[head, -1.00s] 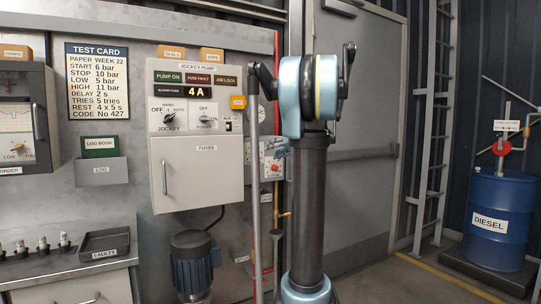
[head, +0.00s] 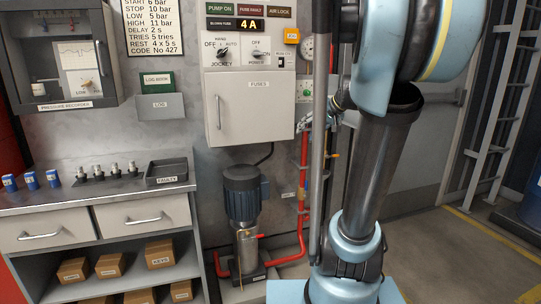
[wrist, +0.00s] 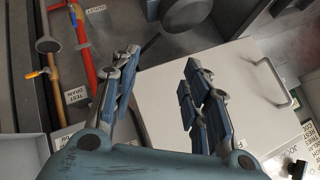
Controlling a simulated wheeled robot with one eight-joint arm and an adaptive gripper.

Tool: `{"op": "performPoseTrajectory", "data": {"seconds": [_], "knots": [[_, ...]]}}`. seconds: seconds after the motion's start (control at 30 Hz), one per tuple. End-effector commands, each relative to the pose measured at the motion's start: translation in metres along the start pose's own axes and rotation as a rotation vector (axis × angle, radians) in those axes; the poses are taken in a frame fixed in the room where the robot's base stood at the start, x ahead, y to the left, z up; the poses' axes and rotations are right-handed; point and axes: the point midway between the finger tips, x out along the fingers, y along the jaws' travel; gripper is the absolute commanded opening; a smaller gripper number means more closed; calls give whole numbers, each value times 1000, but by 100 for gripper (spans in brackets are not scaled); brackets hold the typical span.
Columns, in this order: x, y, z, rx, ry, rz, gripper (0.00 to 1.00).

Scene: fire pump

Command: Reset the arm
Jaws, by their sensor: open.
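My arm (head: 376,150) stands at the right of the head view, its dark lower link leaning slightly and its blue upper joint large at the top right. My gripper (wrist: 163,75) shows in the wrist view with its two blue-grey fingers spread apart and nothing between them. Behind the fingers is the face of the jockey pump cabinet (wrist: 235,85), with its handle at the right. I cannot tell the distance to it. In the head view the gripper is mostly hidden behind my arm.
The pump cabinet (head: 250,105) hangs on the wall left of my arm. Below it stand a motor pump (head: 243,200) and red pipes (head: 303,190). A ladder (head: 500,110) and open floor are at the right.

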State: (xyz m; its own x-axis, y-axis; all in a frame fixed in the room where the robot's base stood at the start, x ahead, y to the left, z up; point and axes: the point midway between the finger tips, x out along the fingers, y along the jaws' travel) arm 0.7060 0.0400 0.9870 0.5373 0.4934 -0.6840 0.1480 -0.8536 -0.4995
Motion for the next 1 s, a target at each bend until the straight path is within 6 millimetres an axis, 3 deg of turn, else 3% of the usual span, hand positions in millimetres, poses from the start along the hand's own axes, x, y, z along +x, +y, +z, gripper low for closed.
{"op": "performPoseTrajectory", "data": {"seconds": [0.03,0.2,0.37,0.6,0.8,1.0], "knots": [[2,-1,26,-9,-35,22,43],[3,8,107,-27,-148,119,43],[2,26,179,-45,-242,222,43],[-5,66,275,-69,-352,393,43],[-11,95,325,-83,-401,504,43],[-14,106,340,-86,-415,546,40]]}}
